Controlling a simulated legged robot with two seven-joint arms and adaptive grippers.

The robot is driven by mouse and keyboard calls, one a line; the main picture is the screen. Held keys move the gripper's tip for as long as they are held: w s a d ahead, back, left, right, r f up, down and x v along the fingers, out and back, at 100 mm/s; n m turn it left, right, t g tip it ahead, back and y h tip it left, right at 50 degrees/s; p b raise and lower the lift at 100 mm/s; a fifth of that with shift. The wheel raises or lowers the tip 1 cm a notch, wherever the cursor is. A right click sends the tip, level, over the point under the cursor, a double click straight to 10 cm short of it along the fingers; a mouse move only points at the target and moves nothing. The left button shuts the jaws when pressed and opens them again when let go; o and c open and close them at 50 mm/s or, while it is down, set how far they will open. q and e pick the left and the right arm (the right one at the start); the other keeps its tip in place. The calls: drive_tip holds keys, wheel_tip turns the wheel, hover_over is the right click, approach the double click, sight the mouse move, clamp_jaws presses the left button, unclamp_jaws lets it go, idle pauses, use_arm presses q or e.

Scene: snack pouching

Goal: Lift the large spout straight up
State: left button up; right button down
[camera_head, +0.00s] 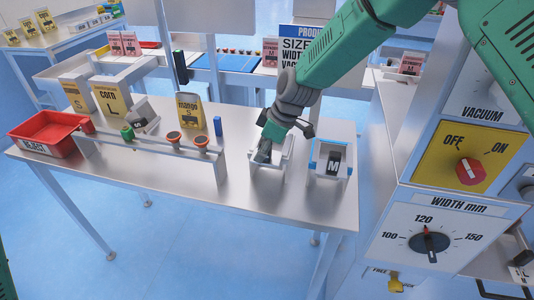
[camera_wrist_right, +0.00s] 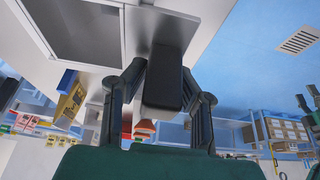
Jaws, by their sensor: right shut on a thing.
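My right gripper (camera_head: 264,150) reaches down at the pale open holder (camera_head: 268,175) in the middle of the table, left of the holder with the M block. It is shut on a dark block, which I take to be the large spout (camera_wrist_right: 165,75); no size letter shows on it. In the right wrist view the block lies between the two fingers of the gripper (camera_wrist_right: 160,95). In the head view the gripper mostly hides it, so I cannot tell whether it is clear of the holder.
The M block (camera_head: 333,163) sits in a blue-edged holder (camera_head: 316,172) just to the right. A low rail with knobs (camera_head: 172,137), yellow pouches (camera_head: 107,98) and a red reject tray (camera_head: 45,132) stand left. A control panel (camera_head: 470,155) stands right.

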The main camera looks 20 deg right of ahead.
wheel_tip(320, 180, up, 18)
drive_tip(key=b, duration=0.2)
idle(0.4)
drive_tip(key=shift+r, duration=0.1)
wheel_tip(320, 180, up, 11)
drive_tip(key=p, duration=0.8)
idle(1.0)
